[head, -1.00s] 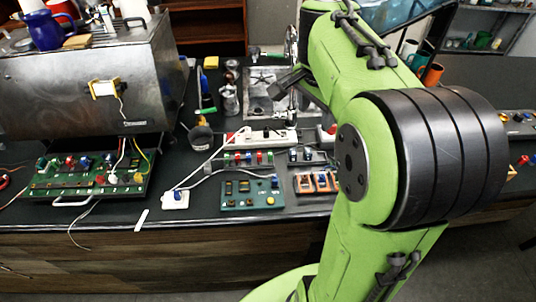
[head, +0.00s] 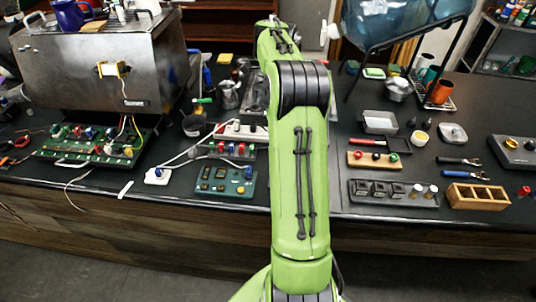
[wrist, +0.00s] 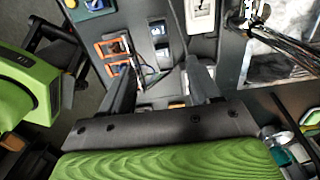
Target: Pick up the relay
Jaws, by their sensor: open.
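I cannot tell for certain which part is the relay. Candidates are the small dark blocks (head: 380,189) in a black tray at the right in the head view, and the orange-framed modules (wrist: 115,46) in the wrist view. My gripper (wrist: 160,70) is open, with nothing visible held between its fingers. Its left finger is close to the orange modules, and a dark strip with pale switches (wrist: 158,38) lies beyond the gap. In the head view my arm hides the gripper and the orange modules.
A green board (head: 225,181) and a white power strip (head: 240,131) with cables lie left of my arm. The steel brewer (head: 95,65) stands at the left. A wooden box (head: 477,204) and pliers (head: 465,175) lie at the right. The sink (wrist: 285,55) is near my gripper.

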